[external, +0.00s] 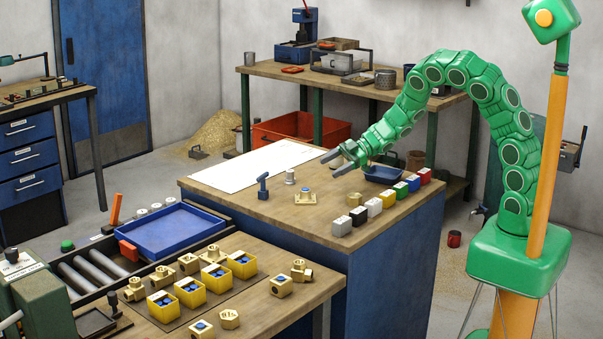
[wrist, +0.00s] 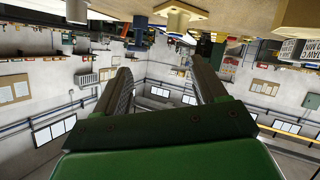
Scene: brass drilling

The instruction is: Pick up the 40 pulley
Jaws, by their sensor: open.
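No part that I can surely name as the 40 pulley shows. A small pale spool-like part (external: 290,176) stands on the blue bench (external: 230,184) and could be it, but no marking is legible. A brass square-flanged part (external: 305,198) with a blue top lies nearer the front; it also seems to show, upside down, at the top of the wrist view (wrist: 177,18). My gripper (external: 333,164) is open and empty above the bench, right of the spool-like part. Its two fingers (wrist: 160,64) stand apart in the wrist view, with nothing between them.
A row of coloured blocks (external: 374,207) runs along the bench's right edge. A blue tray (external: 385,174) lies below my arm. The front bench holds yellow boxes (external: 163,306) and brass fittings (external: 281,286).

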